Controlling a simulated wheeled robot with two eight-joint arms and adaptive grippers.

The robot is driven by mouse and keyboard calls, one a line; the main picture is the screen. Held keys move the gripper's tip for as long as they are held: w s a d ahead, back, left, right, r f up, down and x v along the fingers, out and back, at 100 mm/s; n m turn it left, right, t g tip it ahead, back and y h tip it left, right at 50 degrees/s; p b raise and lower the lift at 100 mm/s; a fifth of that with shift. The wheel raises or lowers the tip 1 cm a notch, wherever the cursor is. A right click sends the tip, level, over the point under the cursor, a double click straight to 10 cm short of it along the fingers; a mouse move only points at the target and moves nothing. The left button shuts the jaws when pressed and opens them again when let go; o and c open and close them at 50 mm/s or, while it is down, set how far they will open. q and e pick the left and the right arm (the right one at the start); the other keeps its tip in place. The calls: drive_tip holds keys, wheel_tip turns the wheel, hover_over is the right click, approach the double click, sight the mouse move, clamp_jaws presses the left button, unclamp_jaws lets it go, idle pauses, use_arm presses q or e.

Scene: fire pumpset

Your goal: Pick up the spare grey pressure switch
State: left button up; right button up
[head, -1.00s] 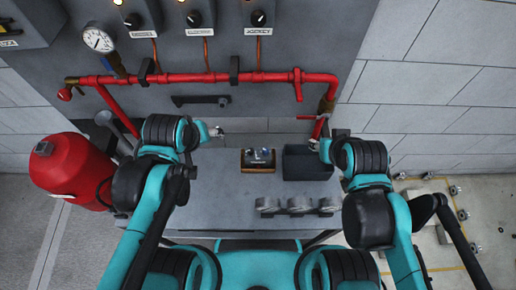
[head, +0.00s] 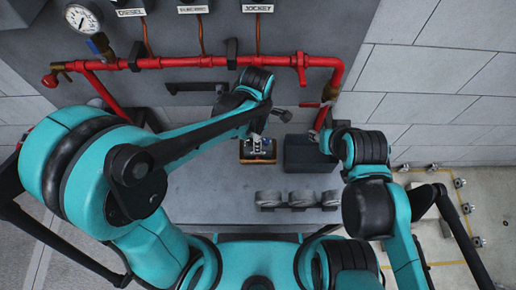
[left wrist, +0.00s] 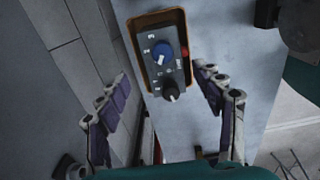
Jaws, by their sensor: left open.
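The grey pressure switch (left wrist: 165,62) with a blue knob and a black knob sits in a brown-rimmed tray (left wrist: 134,42) on the grey table. In the head view the tray (head: 242,158) is partly hidden by my left gripper (head: 258,142). In the left wrist view my left gripper (left wrist: 165,92) is open, with its fingers spread to either side below the switch. Nothing is held between them. My right gripper (head: 318,138) is near the dark bin's right side in the head view, too small to tell open from shut.
A red pipe (head: 190,62) runs along the panel behind. The left of the table (head: 205,195) is clear.

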use_arm(q)
drive_tip(key=f+b, duration=0.1)
drive_tip(key=f, duration=0.2)
drive_tip(key=f+b, duration=0.1)
drive_tip(key=f, duration=0.1)
drive_tip(key=shift+s+d+b, duration=0.1)
drive_tip(key=shift+s+b, duration=0.2)
